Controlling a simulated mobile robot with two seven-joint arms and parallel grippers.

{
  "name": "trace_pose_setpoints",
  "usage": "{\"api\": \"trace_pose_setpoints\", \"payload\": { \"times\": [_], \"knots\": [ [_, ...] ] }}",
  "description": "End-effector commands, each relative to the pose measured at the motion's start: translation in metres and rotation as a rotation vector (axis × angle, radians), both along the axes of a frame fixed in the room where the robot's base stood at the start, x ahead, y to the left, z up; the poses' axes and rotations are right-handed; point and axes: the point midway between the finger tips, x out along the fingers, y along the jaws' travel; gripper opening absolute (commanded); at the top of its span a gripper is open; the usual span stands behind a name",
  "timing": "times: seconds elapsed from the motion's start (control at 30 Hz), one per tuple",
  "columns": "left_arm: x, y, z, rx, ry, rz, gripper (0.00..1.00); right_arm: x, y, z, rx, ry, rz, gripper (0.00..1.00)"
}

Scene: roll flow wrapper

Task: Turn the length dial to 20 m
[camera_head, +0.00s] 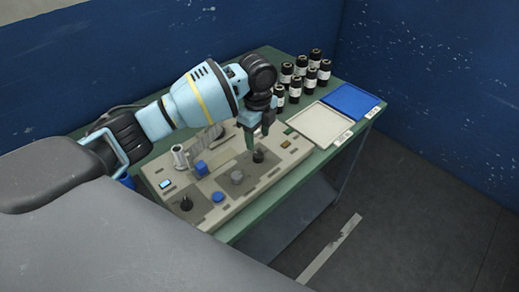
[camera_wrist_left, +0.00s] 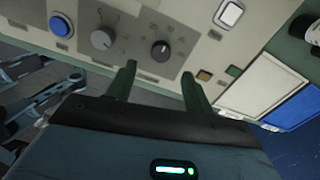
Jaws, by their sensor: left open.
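The machine's control panel (camera_head: 207,212) lies on the green table. A black dial (camera_head: 258,156) sits at its right part, and it also shows in the left wrist view (camera_wrist_left: 160,49) with a light pointer mark. A grey dial (camera_head: 237,177) is beside it, and it also shows in the left wrist view (camera_wrist_left: 101,39). I cannot read which one is the length dial. My left gripper (camera_head: 257,138) is open, its fingers above and near the black dial. In the left wrist view its fingertips (camera_wrist_left: 159,71) lie either side of the dial's line, apart from it. My right gripper is not in view.
A blue button (camera_head: 218,197) and a black knob (camera_head: 186,203) are on the panel's near left. A white roll holder (camera_head: 180,156) stands at the back left. Several black bottles (camera_head: 295,88) stand behind, beside a white tray (camera_head: 320,125) and a blue tray (camera_head: 350,101).

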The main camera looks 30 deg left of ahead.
Motion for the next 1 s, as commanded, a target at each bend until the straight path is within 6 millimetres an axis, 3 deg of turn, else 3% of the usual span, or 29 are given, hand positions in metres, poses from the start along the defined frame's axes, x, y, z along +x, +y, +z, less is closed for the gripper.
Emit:
{"api": "trace_pose_setpoints", "payload": {
  "times": [0.3,0.5,0.87,1.0],
  "knots": [
    [-0.001,0.0,-0.048,0.001,0.006,0.0,0.52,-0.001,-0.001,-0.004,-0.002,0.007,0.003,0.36],
    [-0.001,-0.001,-0.067,-0.001,0.002,-0.001,0.52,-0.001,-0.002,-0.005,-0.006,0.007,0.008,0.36],
    [0.0,0.0,-0.072,0.0,0.001,-0.001,0.52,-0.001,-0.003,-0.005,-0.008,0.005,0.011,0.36],
    [0.0,0.0,-0.072,0.0,0.001,-0.001,0.35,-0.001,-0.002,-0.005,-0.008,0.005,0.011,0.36]
  ]
}}
